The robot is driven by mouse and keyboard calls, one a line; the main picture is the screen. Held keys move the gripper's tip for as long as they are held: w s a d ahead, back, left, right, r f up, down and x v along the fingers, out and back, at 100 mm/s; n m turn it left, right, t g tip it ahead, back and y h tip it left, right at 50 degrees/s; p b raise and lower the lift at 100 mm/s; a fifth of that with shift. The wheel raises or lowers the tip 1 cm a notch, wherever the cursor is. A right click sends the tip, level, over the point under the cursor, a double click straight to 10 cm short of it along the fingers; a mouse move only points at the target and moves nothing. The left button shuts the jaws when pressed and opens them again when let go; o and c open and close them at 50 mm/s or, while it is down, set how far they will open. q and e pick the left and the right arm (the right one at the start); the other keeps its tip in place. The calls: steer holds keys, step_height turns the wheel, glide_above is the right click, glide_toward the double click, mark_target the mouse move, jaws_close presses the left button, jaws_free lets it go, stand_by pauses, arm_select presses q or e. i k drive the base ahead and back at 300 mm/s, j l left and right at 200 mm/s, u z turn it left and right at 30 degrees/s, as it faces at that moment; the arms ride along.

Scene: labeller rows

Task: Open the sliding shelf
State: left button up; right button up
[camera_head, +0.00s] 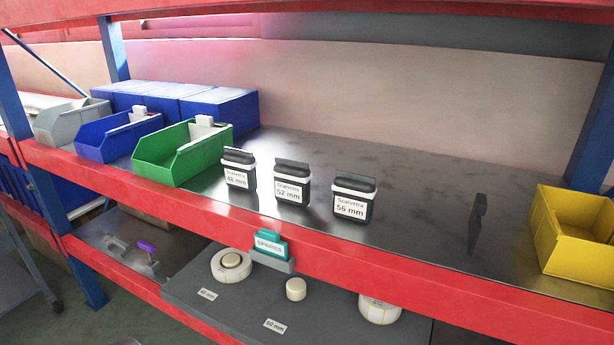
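The grey sliding shelf (215,315) shows below the red front beam, in the lower middle of the head view. White label rolls (231,265) and a small cream roll (296,289) stand on it, with size labels such as "60 mm" on its surface. A teal "SPARES" sign (271,243) in a grey holder stands at the red beam above it. The beam hides the shelf's rear part, and I cannot tell how far out it is. Neither of my grippers is recognisable in view.
The upper shelf holds grey (72,122), blue (118,136), green (183,154) and yellow (574,238) bins, three labelled black containers (292,182) and a thin dark upright piece (477,222). Red beams and blue posts (66,238) frame the rack.

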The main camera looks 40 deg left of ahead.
mark_target(271, 306)
steer(key=u, duration=1.6)
